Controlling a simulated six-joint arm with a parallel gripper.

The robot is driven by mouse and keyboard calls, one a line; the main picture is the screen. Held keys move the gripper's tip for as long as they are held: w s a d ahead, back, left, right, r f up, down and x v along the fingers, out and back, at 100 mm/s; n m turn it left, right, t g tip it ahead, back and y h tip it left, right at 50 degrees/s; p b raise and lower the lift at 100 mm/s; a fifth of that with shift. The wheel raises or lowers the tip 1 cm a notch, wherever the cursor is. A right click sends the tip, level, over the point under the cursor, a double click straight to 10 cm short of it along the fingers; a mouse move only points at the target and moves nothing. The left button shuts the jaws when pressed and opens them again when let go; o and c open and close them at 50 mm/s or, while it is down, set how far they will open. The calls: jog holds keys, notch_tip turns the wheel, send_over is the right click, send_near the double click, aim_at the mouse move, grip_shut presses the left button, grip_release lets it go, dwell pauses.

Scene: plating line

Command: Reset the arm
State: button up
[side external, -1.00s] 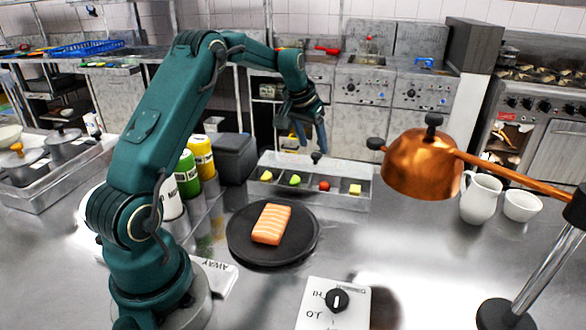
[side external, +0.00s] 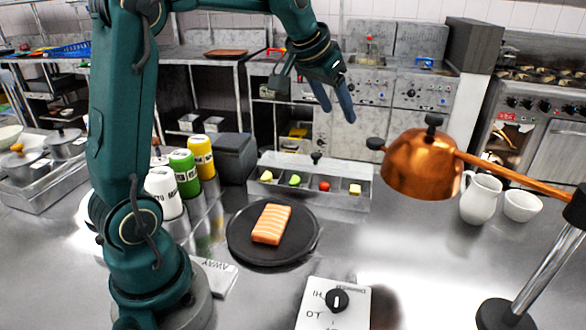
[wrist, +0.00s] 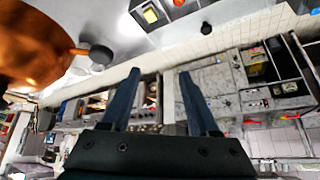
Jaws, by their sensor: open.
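My gripper (side external: 334,102) is raised high above the far side of the counter, behind and above the garnish tray. Its two blue fingers are apart and nothing is between them. In the wrist view the gripper (wrist: 160,75) also shows spread fingers, with the kitchen behind them. A salmon fillet (side external: 271,224) lies on a dark round plate (side external: 300,250) at the middle of the counter, well below and in front of my gripper.
A copper heat lamp (side external: 420,165) hangs right of my gripper. The garnish tray (side external: 330,202) stands behind the plate. Several bottles (side external: 186,172) stand at left. A dial box (side external: 350,312) is at the front. A white pitcher (side external: 480,200) and bowl (side external: 522,207) stand at right.

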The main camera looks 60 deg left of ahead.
jog(key=s+d+m+h, duration=0.1)
jog(key=s+d, duration=0.5)
jog(key=s, duration=0.2)
jog(key=s+d+m, duration=0.1)
jog(key=s+d, duration=0.4)
jog(key=s, duration=0.3)
jog(key=s+f, duration=0.5)
jog(key=f, duration=0.1)
jog(key=shift+s+d+g+h, duration=0.2)
jog(key=shift+d+g+h, duration=0.1)
jog(key=shift+d+g, duration=0.1)
